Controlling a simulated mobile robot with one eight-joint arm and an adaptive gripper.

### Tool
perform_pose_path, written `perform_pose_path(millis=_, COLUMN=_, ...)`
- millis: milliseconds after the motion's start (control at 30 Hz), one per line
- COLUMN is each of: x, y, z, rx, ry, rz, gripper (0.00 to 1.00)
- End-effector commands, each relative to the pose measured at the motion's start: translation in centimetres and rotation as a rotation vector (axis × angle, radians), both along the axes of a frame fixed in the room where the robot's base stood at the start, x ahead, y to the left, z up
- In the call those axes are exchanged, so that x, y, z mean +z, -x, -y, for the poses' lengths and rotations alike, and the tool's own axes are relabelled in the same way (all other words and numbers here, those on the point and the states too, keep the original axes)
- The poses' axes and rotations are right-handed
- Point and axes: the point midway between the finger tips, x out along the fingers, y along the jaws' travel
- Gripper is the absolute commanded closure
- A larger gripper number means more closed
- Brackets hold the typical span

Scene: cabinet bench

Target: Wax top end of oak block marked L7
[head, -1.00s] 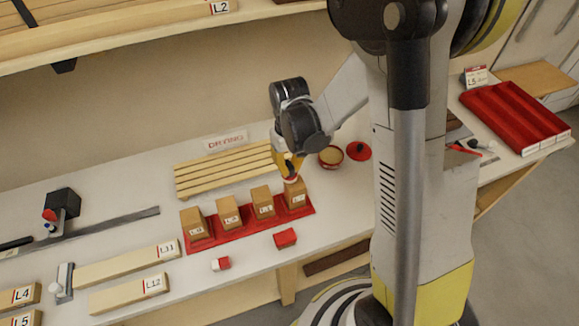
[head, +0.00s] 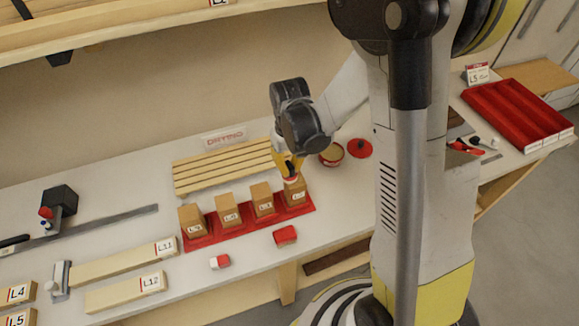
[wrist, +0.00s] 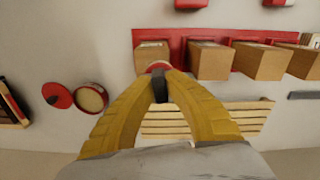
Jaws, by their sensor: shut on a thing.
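Several upright oak blocks stand in a row on a red tray (head: 232,235). Their small labels are hard to read, so I cannot tell surely which is L7. My gripper (wrist: 160,80) is shut on a dark-handled applicator (wrist: 160,91) with a red and pale head. The head is at the top end of the rightmost block (head: 296,198), the leftmost block in the wrist view (wrist: 150,53), and seems to touch it. The open wax tin (head: 331,158) stands behind and to the right, with its red lid (head: 359,148) beside it.
A slatted rack (head: 222,170) with a drying sign (head: 224,138) lies behind the blocks. Boards (head: 124,262) lie at the left and a red divided tray (head: 515,115) at the right. Bare bench shows around the rack.

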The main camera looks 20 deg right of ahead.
Motion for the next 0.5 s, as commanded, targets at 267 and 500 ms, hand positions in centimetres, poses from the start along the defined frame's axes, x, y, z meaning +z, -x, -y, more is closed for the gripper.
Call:
perform_pose_path(millis=267, x=0.1, y=2.1, z=0.0, rx=0.0, ry=0.0, rz=0.0, gripper=1.0)
perform_pose_path(millis=500, x=0.1, y=2.4, z=0.7, rx=-0.002, ry=0.0, rz=0.0, gripper=1.0)
